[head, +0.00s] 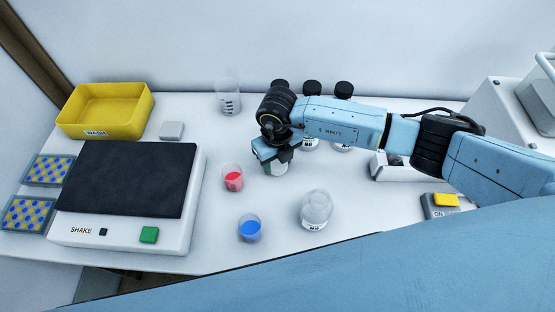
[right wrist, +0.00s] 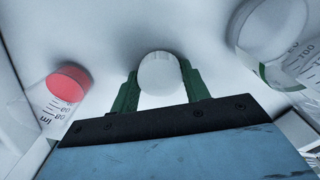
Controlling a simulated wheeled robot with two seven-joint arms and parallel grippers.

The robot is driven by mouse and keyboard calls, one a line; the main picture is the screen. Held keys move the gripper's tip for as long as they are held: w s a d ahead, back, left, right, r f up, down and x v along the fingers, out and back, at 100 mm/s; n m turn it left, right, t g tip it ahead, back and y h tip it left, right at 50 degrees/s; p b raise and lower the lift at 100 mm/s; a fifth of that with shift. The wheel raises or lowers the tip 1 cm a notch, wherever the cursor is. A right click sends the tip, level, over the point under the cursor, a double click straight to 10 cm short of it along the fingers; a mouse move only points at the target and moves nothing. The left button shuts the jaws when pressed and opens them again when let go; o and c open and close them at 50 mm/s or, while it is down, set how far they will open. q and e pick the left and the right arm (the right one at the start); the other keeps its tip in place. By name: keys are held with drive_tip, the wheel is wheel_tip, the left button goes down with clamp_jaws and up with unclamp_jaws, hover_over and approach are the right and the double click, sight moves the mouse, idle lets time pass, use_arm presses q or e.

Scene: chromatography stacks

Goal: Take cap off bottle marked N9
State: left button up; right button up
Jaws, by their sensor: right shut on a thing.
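My right gripper (head: 272,157) is over the white bench, just right of the red-filled beaker. In the right wrist view its green fingers (right wrist: 160,88) are shut on a round white thing (right wrist: 160,73), seen from above. In the head view a pale vessel (head: 275,169) shows just under the fingers; its marking is hidden. Black-capped bottles stand at the back, with black caps (head: 312,87) and (head: 343,89) showing behind my right arm. A third black cap (head: 280,84) shows just above the wrist. Their labels are hidden or too small to read. My left gripper is not in view.
A red-filled beaker (head: 232,179), a blue-filled beaker (head: 249,230) and a labelled clear flask (head: 316,209) stand close around the gripper. A shaker (head: 189,215), a yellow wash tub (head: 147,105) and an empty beaker (head: 228,97) are farther left. A switch box (head: 441,212) is right.

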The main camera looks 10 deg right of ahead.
sight(277, 162)
drive_tip(key=shift+f, duration=0.15)
drive_tip(key=o, duration=1.1)
wheel_tip(277, 162, up, 12)
drive_tip(key=shift+r+p, duration=0.2)
drive_tip(key=shift+p, duration=0.4)
